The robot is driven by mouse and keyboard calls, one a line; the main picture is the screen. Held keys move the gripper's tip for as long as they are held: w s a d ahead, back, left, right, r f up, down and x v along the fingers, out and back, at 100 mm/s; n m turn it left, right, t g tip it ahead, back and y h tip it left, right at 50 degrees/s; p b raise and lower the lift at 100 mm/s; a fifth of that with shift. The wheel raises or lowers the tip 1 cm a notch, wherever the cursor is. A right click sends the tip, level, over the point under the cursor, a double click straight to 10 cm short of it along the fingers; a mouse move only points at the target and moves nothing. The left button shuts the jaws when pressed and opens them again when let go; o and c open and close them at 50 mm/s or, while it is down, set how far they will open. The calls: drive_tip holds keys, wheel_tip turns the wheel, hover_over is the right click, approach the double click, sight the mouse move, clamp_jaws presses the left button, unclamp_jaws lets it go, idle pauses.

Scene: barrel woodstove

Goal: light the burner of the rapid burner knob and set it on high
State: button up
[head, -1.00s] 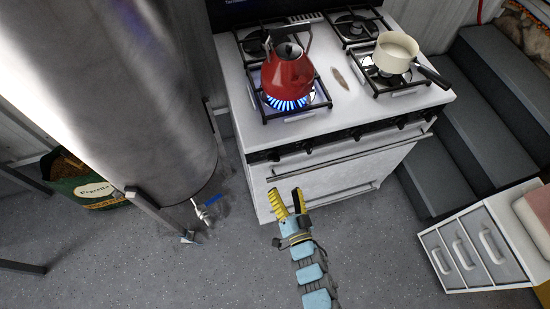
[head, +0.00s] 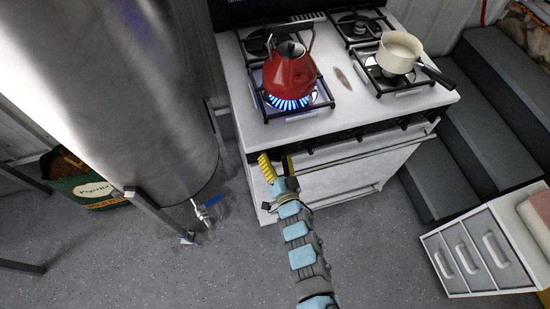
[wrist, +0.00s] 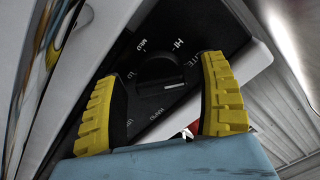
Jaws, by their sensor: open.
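In the wrist view, a black round knob (wrist: 162,72) sits between my two yellow fingers (wrist: 160,85), with a gap on each side. Its white pointer line points right, close to the LITE marking. HI and MED are printed above it; the lettering below is partly blurred. In the head view, my gripper hides this knob. A red kettle (head: 290,70) stands on the front left burner, where a blue flame ring (head: 288,101) burns.
A cream saucepan (head: 398,52) stands on the right burner, its handle sticking out rightward. A handle bar (head: 375,144) crosses the stove's front below the knobs. A large metal barrel (head: 110,90) stands left, dark steps (head: 480,110) right. The grey floor in front is clear.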

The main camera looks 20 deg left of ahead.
drive_tip(key=c, duration=1.2)
drive_tip(key=n+b, duration=0.1)
drive_tip(key=n, duration=0.3)
drive_tip(key=shift+f+n, duration=0.1)
drive_tip(key=shift+n, duration=0.3)
drive_tip(key=shift+n+b, duration=0.5)
drive_tip(key=shift+n, duration=1.5)
drive_tip(key=o, duration=1.2)
